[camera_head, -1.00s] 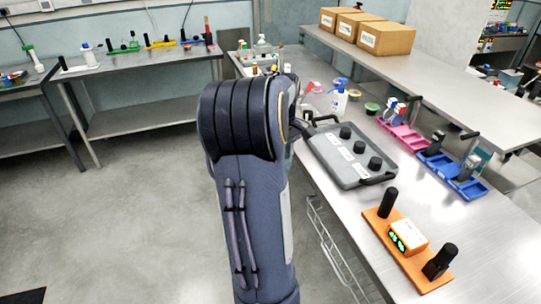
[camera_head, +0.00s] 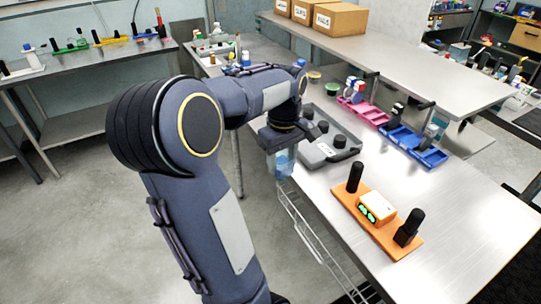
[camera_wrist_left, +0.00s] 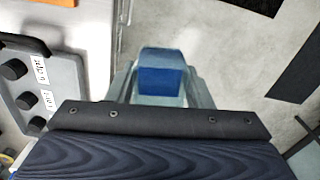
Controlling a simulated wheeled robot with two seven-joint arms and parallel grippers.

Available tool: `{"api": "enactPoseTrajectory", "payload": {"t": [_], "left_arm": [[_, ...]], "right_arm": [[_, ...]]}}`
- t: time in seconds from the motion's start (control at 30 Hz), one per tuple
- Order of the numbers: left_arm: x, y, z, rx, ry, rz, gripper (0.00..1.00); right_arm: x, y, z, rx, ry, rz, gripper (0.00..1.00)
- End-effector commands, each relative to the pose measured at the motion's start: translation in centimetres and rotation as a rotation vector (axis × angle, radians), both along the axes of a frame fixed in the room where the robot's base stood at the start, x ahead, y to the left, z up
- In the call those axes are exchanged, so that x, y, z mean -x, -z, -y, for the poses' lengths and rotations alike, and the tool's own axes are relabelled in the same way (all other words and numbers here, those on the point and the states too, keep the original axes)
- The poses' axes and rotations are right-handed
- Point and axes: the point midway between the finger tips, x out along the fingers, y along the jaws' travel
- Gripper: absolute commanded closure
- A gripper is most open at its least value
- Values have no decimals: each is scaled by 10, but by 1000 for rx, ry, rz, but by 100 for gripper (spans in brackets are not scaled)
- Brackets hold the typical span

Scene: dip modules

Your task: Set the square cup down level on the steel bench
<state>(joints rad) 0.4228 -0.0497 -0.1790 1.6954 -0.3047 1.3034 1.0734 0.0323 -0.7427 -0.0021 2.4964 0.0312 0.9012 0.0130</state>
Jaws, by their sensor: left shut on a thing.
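My left gripper (camera_head: 281,148) points down beside the front edge of the steel bench (camera_head: 450,215). It is shut on the square cup (camera_head: 284,163), a see-through cup with blue in it. In the left wrist view the cup (camera_wrist_left: 162,76) sits between the fingers, with floor behind it and the bench edge to its left. In the head view the cup hangs just left of the grey tray, against the bench's front edge. Its base shows little detail, so I cannot tell its exact tilt. My right gripper is not in view.
A grey tray with black knobs (camera_head: 335,150) lies closest to the cup. An orange board (camera_head: 388,240) with black posts and an orange-white device lies nearer. Pink (camera_head: 372,115) and blue (camera_head: 432,155) trays stand behind. Bare steel lies right of the orange board.

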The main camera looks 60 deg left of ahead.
Motion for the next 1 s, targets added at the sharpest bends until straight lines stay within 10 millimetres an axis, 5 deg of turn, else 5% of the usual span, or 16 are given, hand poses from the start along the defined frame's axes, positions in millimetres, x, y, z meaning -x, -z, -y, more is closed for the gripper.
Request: {"api": "enactPoseTrajectory", "payload": {"t": [1.0], "left_arm": [[-51,0,112,0,236,0,75]], "right_arm": [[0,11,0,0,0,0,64]]}}
